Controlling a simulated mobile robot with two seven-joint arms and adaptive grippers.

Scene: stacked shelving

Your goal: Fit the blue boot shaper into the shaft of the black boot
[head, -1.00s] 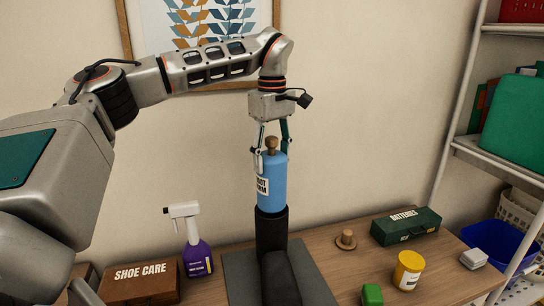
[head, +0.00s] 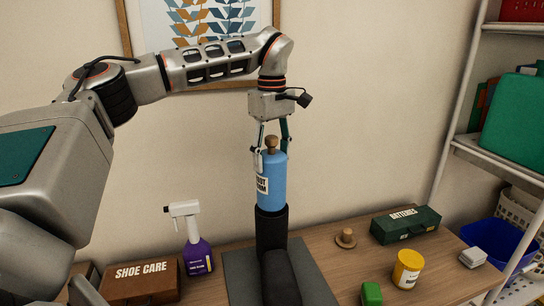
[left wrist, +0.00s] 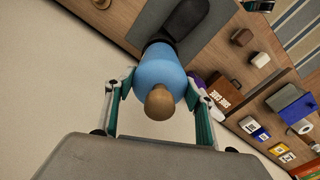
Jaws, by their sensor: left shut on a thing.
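The blue boot shaper (head: 271,182) stands upright with a wooden knob on top and a printed label. My left gripper (head: 271,148) is shut on its upper part, one finger on each side. The black boot (head: 271,235) stands on a dark grey mat (head: 238,275), its shaft directly below the shaper. The shaper's lower end meets the shaft's opening; how far it reaches inside is hidden. In the left wrist view the shaper (left wrist: 160,72) sits between the fingers (left wrist: 158,100), with the boot (left wrist: 183,22) beyond it.
A purple spray bottle (head: 196,250) and a brown shoe care box (head: 141,282) stand left of the boot. A wooden knob-like piece (head: 346,238), a yellow tin (head: 407,269), a green block (head: 371,293) and a green batteries box (head: 405,225) stand right. Shelving (head: 500,155) rises far right.

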